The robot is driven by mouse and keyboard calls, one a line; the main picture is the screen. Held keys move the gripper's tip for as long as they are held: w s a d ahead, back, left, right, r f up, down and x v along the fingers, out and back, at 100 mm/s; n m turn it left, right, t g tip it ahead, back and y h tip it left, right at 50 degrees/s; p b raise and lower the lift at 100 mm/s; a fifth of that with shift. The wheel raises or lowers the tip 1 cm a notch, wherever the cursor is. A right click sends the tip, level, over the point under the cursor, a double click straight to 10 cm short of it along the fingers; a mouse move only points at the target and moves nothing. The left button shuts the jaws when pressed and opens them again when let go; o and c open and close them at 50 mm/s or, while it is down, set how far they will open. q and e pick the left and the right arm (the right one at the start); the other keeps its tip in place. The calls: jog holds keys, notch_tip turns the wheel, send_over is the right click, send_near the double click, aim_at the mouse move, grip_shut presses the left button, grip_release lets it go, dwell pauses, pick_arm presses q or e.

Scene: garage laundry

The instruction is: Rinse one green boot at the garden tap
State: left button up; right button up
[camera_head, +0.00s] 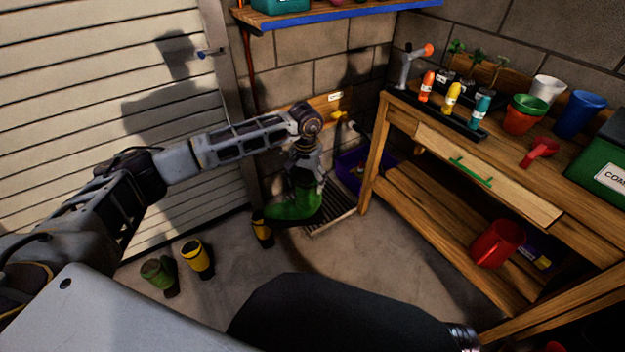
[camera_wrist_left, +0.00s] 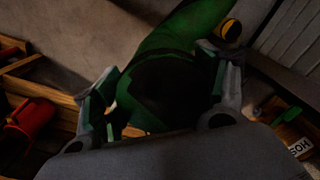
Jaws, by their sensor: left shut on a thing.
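A green boot with a dark sole (camera_head: 296,205) hangs upright from my left gripper (camera_head: 305,166), which is shut on its upper part. The boot also fills the middle of the left wrist view (camera_wrist_left: 165,85) between the two fingers (camera_wrist_left: 165,92). The garden tap (camera_head: 339,116) is yellow and sits on a wooden board on the block wall, just behind and right of the gripper. A slatted floor grate (camera_head: 331,214) lies below the tap, partly hidden by the boot. Another green boot (camera_head: 158,274) stands on the floor at the left. My right gripper is out of view.
Yellow-and-black boots stand on the floor, one at the left (camera_head: 198,259) and one beside the held boot (camera_head: 262,230). A wooden workbench (camera_head: 440,132) with pots and bottles fills the right. Floor before the grate is clear.

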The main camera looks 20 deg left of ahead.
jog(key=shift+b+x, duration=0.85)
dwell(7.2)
